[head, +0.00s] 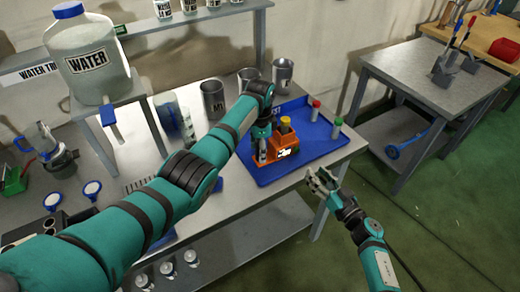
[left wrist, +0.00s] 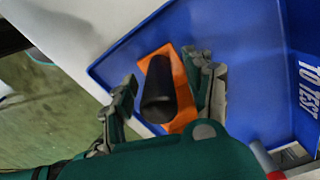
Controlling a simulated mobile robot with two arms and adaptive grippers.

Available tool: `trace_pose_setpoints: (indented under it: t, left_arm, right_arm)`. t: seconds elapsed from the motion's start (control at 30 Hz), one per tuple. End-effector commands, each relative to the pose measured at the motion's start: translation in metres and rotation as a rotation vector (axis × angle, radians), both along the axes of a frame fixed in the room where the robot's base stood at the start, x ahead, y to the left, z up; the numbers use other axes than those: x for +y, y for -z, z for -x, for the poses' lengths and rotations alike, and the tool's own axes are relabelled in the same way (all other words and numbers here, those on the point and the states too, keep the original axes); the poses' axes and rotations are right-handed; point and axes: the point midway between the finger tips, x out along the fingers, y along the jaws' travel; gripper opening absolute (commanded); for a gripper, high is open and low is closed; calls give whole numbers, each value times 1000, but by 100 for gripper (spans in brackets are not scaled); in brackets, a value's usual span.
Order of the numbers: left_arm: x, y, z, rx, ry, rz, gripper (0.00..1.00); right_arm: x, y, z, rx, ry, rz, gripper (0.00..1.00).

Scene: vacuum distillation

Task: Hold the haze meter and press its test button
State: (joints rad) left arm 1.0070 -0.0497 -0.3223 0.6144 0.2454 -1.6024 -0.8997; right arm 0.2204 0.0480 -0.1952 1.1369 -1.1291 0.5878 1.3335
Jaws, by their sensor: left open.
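The orange haze meter (head: 292,151) stands at the front of the blue tray (head: 262,176), with a small light display on its face. In the left wrist view the orange meter (left wrist: 180,75) carries a black cylinder (left wrist: 159,101). My left gripper (head: 262,148) is open over it, with one finger on each side of the meter in the wrist view. I cannot tell whether either finger touches it. The test button cannot be made out. My right gripper (head: 322,182) looks open and empty, beyond the tray's front right edge and apart from the meter.
A yellow-capped bottle (head: 286,126) is just behind the meter. Red-capped (head: 316,110) and green-capped (head: 337,127) bottles stand at the tray's right. Metal beakers (head: 283,75) stand behind. A water tank (head: 89,62) is at the left.

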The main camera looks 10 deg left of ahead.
Motion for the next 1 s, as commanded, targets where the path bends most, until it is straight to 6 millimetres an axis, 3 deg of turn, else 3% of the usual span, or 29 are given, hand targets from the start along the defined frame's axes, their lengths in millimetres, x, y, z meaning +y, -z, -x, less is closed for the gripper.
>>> trace_pose_setpoints:
  t: [0.3,0.7,0.8,0.83,1.0]
  left_arm:
    - [0,2,0,0,0,0,52]
    - [0,2,0,0,0,0,0]
    - [0,2,0,-1,0,0,0]
    - [0,2,0,-1,0,0,25]
    - [0,2,0,-1,0,0,3]
  right_arm:
    - [0,0,0,0,0,0,38]
    - [0,0,0,0,0,0,38]
    - [0,0,0,0,0,0,38]
    - [0,0,0,0,0,0,38]
    - [0,0,0,0,0,0,38]
